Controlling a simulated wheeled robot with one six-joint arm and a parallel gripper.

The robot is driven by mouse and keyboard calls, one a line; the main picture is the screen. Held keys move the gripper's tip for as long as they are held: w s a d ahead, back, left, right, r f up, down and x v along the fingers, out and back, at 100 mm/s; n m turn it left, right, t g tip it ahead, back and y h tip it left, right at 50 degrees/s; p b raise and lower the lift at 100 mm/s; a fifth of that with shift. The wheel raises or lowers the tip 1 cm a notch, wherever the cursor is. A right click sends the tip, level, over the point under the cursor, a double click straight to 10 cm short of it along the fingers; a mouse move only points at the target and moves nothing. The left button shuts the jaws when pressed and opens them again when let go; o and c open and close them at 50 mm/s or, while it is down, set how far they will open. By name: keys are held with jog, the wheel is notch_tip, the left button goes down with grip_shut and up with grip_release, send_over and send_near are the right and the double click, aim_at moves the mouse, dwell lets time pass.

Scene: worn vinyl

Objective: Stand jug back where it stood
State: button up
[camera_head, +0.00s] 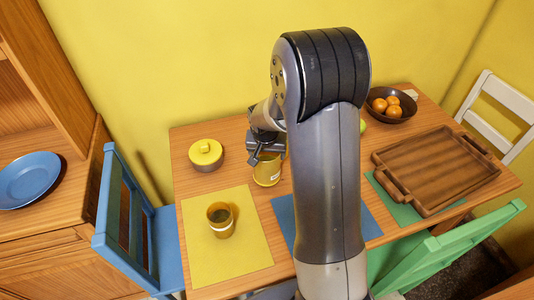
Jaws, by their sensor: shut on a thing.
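A yellow jug (267,174) is on or just above the wooden table, behind the blue placemat; I cannot tell whether its base touches the table. My gripper (264,155) reaches down to the top of the jug and is shut on it. My own arm hides part of the jug's right side and much of the table's middle.
A yellow cup (220,219) stands on the yellow placemat (250,258). A yellow-lidded pot (206,154) is left of the jug. A wooden tray (435,170) and a bowl (405,112) of oranges are on the right. Blue, green and white chairs surround the table.

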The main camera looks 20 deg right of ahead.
jog(key=shift+f+b, duration=0.6)
jog(key=shift+f, duration=0.05)
dwell(0.9)
jog(key=o, duration=1.4)
jog(key=shift+o, duration=0.2)
jog(key=p+v, duration=0.4)
jog(key=v, duration=0.4)
dwell(0.8)
dwell(0.3)
jog(key=v, duration=1.1)
jog(key=shift+f, duration=0.15)
